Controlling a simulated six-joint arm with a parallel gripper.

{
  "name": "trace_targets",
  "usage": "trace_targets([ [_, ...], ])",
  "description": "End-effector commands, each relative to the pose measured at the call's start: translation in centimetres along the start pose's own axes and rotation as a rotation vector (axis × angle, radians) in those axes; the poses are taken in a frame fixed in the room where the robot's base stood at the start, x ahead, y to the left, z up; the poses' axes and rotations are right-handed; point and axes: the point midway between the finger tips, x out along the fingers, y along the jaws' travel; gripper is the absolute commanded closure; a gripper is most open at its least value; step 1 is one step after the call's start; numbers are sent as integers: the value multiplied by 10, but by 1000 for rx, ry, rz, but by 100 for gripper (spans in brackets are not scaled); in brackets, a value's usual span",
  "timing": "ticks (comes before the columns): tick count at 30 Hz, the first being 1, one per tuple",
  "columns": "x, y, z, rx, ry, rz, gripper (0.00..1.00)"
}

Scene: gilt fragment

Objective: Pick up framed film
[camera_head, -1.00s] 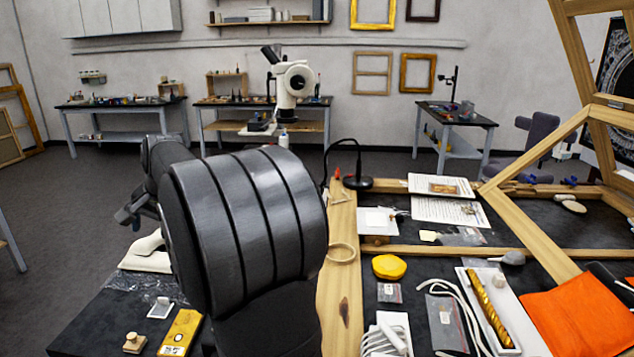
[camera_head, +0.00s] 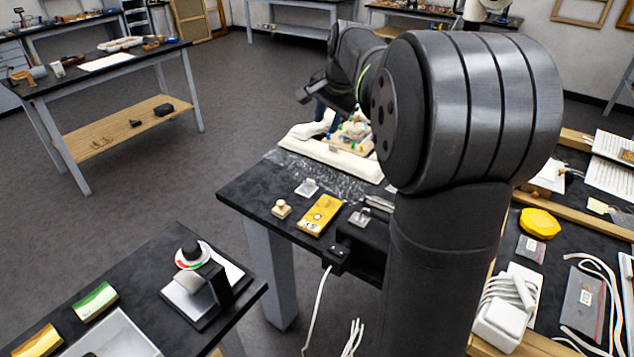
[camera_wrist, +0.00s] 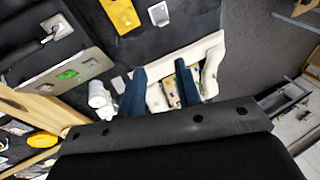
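A small flat square with a pale frame and greyish middle, which looks like the framed film (camera_head: 307,188), lies on the black table behind the yellow box. A similar small pale square shows in the wrist view (camera_wrist: 159,13), near the top edge. My gripper (camera_wrist: 160,68) has its two dark blue fingers apart with nothing held between them. It is above the white padded support (camera_wrist: 212,48), with coloured bits showing between and beside the fingers. In the head view my gripper (camera_head: 322,115) is partly hidden by my arm, beyond the pale square.
A yellow box (camera_head: 320,214), a small wooden knobbed block (camera_head: 281,208) and a metal piece (camera_head: 360,217) lie near the square. Crumpled clear film (camera_head: 300,168) borders the white support. A lower side table (camera_head: 160,255) stands front left, with open floor between.

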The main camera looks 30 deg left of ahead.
Motion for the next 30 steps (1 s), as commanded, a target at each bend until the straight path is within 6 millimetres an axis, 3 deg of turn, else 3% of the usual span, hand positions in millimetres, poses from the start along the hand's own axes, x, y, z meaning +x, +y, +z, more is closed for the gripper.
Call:
trace_targets([
  [5,11,-9,-8,-114,-19,22,69],
  [15,76,-49,-45,-838,-176,118,69],
  [21,121,-64,-57,-1265,-307,135,69],
  [25,141,-68,-60,-1467,-377,128,69],
  [30,154,-70,-60,-1600,-428,118,69],
])
